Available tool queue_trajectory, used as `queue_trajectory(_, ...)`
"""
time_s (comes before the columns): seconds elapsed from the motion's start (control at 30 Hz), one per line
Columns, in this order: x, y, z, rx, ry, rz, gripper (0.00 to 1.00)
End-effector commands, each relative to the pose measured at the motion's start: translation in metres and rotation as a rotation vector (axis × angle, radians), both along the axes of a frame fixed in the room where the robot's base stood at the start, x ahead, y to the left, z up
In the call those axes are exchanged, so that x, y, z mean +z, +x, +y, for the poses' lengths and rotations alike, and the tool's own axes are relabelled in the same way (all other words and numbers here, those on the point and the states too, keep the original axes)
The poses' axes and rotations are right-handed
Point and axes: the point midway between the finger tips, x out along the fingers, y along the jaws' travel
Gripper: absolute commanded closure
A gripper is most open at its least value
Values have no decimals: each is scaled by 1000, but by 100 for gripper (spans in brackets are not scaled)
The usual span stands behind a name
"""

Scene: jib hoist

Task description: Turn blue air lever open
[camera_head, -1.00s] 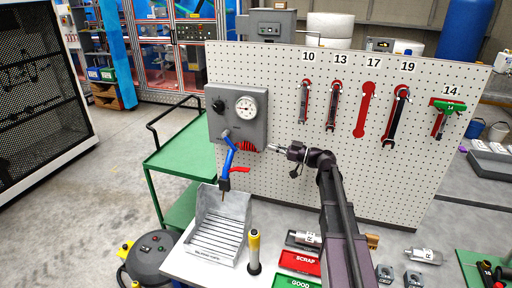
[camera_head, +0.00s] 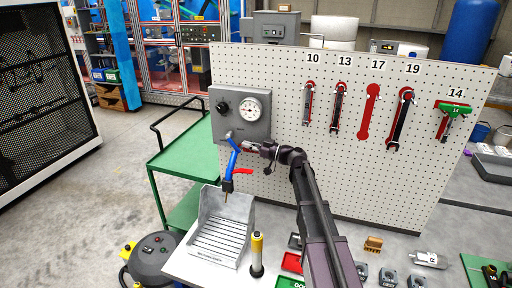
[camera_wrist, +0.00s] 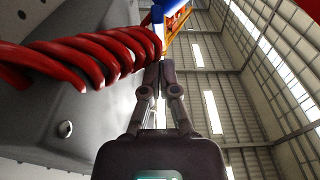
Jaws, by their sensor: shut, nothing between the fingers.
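A blue curved part (camera_head: 233,158) hangs below a grey panel box (camera_head: 241,112) with a round gauge. Its top meets a fitting on the box, and its lower end is dark. I cannot tell which part of it is the lever. In the wrist view a blue part (camera_wrist: 172,8) shows at the top edge, beyond the fingertips. My gripper (camera_head: 246,147) is shut and empty, just right of the blue part's upper end. In the wrist view my closed fingers (camera_wrist: 158,70) point up toward the blue part; contact cannot be told.
A red coiled hose (camera_wrist: 90,55) runs close beside my fingers on the left. A red piece (camera_head: 243,171) sticks out near the blue part's lower end. A grey tray (camera_head: 221,225) stands below. The pegboard (camera_head: 290,160) with wrenches is behind my arm.

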Motion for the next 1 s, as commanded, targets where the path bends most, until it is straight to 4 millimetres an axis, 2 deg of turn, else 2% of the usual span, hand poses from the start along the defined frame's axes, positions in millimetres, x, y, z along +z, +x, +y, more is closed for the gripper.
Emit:
queue_trajectory(0.1, -9, 4, 7, 1, 0, 0, 100)
queue_trajectory(0.33, -13, 6, 13, 0, 0, 0, 100)
queue_trajectory(1.0, -15, 7, 7, -7, 15, -7, 100)
